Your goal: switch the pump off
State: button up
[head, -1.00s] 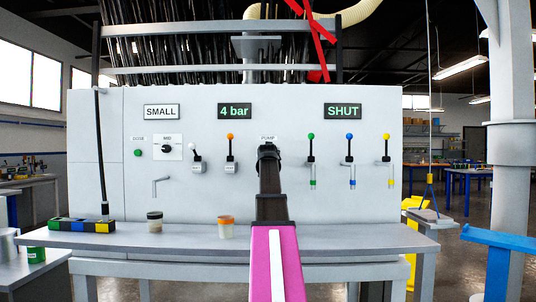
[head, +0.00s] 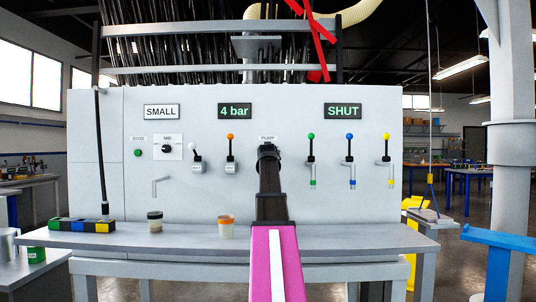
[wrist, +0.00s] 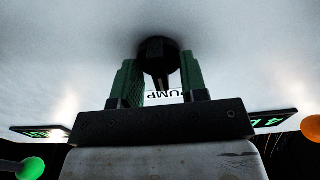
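The pump switch is a black knob (wrist: 158,50) on the pale panel, right at my fingertips in the wrist view. A narrow bar on it points down in that view, beside the PUMP label (wrist: 165,96). My gripper (wrist: 159,72) has its two green fingers apart on either side of the knob, with gaps showing beside the bar. Contact with the knob's rim cannot be made out. In the head view my gripper (head: 268,152) is up against the panel under the PUMP label (head: 267,138), and it hides the knob. The pressure display (head: 237,112) reads 4 bar.
A display (head: 342,111) reads SHUT. Two cups (head: 155,222) (head: 226,228) stand on the shelf (head: 170,240) below.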

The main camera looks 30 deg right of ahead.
jog(key=shift+s, duration=0.1)
jog(key=v, duration=1)
jog(key=shift+s, duration=0.3)
jog(key=shift+a, duration=0.15)
